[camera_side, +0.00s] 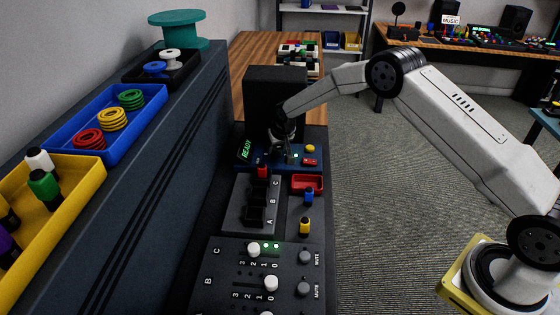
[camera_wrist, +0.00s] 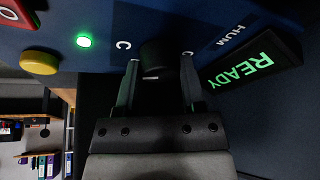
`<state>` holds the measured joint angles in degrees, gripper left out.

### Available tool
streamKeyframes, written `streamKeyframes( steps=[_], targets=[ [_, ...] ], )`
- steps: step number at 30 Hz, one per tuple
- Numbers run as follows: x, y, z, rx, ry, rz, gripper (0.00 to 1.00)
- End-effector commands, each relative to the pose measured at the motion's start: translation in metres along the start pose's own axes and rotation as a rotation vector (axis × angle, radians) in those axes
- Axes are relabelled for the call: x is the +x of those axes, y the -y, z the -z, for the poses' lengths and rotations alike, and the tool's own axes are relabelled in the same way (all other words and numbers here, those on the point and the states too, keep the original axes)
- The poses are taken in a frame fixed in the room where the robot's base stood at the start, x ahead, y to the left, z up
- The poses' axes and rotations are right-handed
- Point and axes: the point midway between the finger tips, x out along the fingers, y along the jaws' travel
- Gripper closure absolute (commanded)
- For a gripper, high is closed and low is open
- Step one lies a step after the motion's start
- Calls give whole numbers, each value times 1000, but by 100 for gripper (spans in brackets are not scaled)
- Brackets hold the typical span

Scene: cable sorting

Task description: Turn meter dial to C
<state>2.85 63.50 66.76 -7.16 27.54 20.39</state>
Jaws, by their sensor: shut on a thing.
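The meter dial (camera_wrist: 160,54) is a dark round knob on the blue meter panel (camera_wrist: 95,17). My gripper (camera_wrist: 158,72) is shut on the dial, one finger on each side of it. A small pale mark shows near the dial's lower edge in the wrist view; I cannot tell for certain where the dial points. The letter C (camera_wrist: 123,45) is printed just left of the dial, and another letter is partly hidden by the right finger. In the side view my gripper (camera_side: 284,142) is at the panel (camera_side: 288,165) and hides the dial.
A lit READY display (camera_wrist: 245,66) stands beside the panel's HUM label. The panel has a green light (camera_wrist: 84,41), a yellow button (camera_wrist: 39,62) and a red button (camera_side: 309,162). In front are a socket block (camera_side: 238,205), red tray (camera_side: 307,184), blue plug (camera_side: 309,196) and slider mixer (camera_side: 232,278).

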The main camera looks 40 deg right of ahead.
Motion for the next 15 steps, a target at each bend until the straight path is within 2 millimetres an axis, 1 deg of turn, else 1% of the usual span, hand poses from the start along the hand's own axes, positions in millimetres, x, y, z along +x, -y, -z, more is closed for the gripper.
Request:
streamKeyframes(
  steps=[15],
  targets=[
    [1,2,-2,190,-4,-79,100]
  ],
)
